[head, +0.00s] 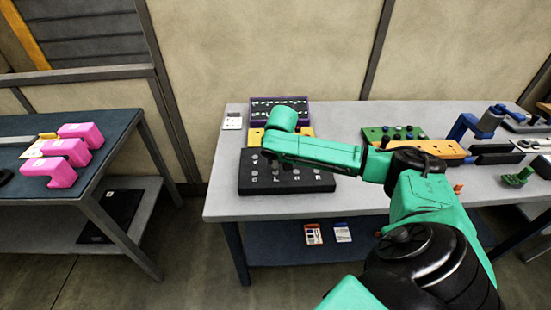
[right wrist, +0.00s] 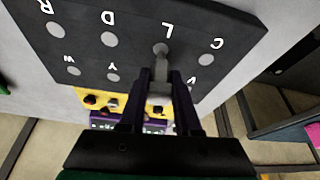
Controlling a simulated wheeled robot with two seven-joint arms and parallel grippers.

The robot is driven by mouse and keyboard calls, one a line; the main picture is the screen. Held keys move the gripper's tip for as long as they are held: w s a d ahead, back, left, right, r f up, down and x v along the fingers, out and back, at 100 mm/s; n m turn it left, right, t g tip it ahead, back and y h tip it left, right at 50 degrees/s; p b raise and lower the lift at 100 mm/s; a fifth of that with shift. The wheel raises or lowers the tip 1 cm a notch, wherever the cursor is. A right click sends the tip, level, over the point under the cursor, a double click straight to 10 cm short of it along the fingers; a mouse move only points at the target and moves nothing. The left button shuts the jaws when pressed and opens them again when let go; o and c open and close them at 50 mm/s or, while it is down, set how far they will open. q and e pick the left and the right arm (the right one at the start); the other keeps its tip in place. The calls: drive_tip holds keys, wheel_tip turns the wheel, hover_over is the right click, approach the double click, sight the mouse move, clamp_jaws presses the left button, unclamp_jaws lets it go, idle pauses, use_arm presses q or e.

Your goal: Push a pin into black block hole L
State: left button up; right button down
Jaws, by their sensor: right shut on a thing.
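The black block (head: 290,180) lies near the left front of the grey table, with lettered round holes on its top. In the right wrist view, the block (right wrist: 135,38) shows the letters R, D, L, C, W, Y and V. My right gripper (right wrist: 163,78) is shut on a grey pin (right wrist: 160,66). The pin's far end meets the block at the hole beside the letter L; how deep it sits I cannot tell. In the head view my right arm hides the fingertips and pin. My left gripper is not in view.
Behind the black block are a yellow block (right wrist: 117,102) and a purple-edged tray (head: 280,103). A white card (head: 232,123) lies left of them. A green block with knobs (head: 392,133) and an orange piece (head: 435,149) stand to the right. Pink parts (head: 50,172) stand on the left table.

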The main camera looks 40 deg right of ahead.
drive_tip(key=shift+f, duration=0.15)
drive_tip(key=shift+f+b, duration=0.55)
drive_tip(key=shift+f, duration=0.7)
drive_tip(key=c, duration=0.5)
unclamp_jaws()
drive_tip(key=shift+r, duration=0.1)
drive_tip(key=b+v, duration=0.1)
drive_tip(key=v, duration=1.3)
drive_tip(key=shift+r, duration=0.2)
